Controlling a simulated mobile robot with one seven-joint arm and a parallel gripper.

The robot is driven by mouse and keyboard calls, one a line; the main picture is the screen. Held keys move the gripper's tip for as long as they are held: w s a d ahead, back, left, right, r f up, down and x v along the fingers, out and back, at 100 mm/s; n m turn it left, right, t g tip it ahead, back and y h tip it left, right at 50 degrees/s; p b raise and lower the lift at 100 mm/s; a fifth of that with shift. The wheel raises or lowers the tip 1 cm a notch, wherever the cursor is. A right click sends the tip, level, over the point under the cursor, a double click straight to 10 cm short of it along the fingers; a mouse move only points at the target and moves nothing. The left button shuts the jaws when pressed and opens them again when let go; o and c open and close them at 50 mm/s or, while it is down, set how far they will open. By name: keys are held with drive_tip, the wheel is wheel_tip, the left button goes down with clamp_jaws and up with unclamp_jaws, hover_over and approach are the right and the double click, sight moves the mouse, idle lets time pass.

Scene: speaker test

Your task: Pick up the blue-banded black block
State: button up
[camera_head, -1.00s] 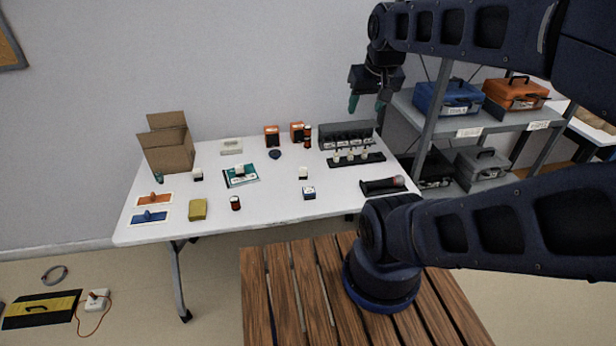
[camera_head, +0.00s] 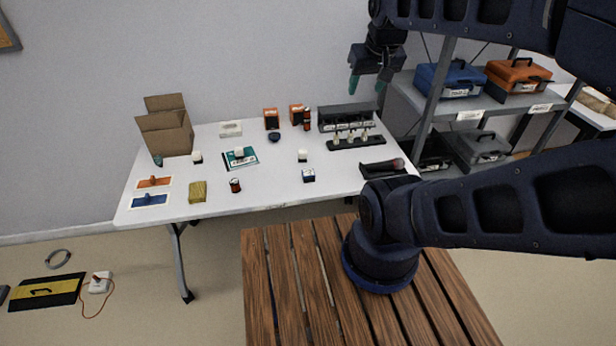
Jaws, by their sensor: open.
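A small dark block with a blue band and a pale top (camera_head: 308,175) stands near the front edge of the white table (camera_head: 270,193), right of the middle. It is small in the picture, so its details are hard to read. My gripper (camera_head: 366,85) hangs high at the back right, with two teal-tipped fingers spread apart and nothing between them. It shows above the black rack in the picture, well apart from the block.
White-topped dark blocks (camera_head: 302,156) (camera_head: 197,157) and a red-banded dark cylinder (camera_head: 235,185) stand nearby. A shelf (camera_head: 470,110) with toolboxes stands right.

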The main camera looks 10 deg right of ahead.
drive_tip(key=shift+o, duration=1.4)
